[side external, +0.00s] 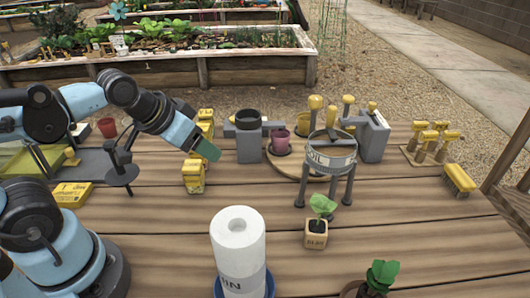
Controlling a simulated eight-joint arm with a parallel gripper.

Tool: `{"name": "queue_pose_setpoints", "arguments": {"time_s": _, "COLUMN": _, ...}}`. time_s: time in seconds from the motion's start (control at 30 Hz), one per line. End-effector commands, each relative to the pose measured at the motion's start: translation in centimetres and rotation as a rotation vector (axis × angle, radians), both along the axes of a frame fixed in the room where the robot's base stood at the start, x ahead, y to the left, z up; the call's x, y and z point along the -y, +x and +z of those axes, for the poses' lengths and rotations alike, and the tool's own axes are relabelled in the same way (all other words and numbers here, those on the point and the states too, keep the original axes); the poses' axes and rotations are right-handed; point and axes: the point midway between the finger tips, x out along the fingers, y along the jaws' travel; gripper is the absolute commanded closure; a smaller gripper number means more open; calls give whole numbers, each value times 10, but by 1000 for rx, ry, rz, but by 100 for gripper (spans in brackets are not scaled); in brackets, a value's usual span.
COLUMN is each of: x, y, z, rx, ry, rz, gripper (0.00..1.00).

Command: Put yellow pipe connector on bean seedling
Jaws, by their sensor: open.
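The bean seedling (317,230) stands upright in a small wooden cube pot labelled BEAN, in the front middle of the table. Its top is a pale green leaf. A yellow piece (193,176) with small dark marks sits on the table just below my gripper; I cannot tell for sure that it is the pipe connector. More yellow parts show behind my gripper (207,150), partly hidden by it. My gripper is open, left of and behind the seedling, close to the yellow piece. I cannot tell whether they touch.
A grey metal tub on legs (331,156) stands behind the seedling. A white roll (238,245) stands in front-left of it, and another green plant (382,274) front-right. The right front is clear.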

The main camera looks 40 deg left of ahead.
Motion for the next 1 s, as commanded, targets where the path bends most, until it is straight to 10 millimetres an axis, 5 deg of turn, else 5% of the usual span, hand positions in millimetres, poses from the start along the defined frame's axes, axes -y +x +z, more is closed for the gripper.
{"name": "queue_pose_setpoints", "arguments": {"time_s": 0.27, "x": -2, "y": 1, "z": 1, "rx": -4, "ry": 7, "rz": -1, "gripper": 35}}
{"name": "queue_pose_setpoints", "arguments": {"time_s": 0.47, "x": -23, "y": 18, "z": 16, "rx": -64, "ry": 59, "rz": -16, "gripper": 35}}
{"name": "queue_pose_setpoints", "arguments": {"time_s": 0.73, "x": -85, "y": 59, "z": 37, "rx": -230, "ry": 156, "rz": -82, "gripper": 35}}
{"name": "queue_pose_setpoints", "arguments": {"time_s": 1.0, "x": -162, "y": 91, "z": 35, "rx": -396, "ry": 190, "rz": -174, "gripper": 35}}
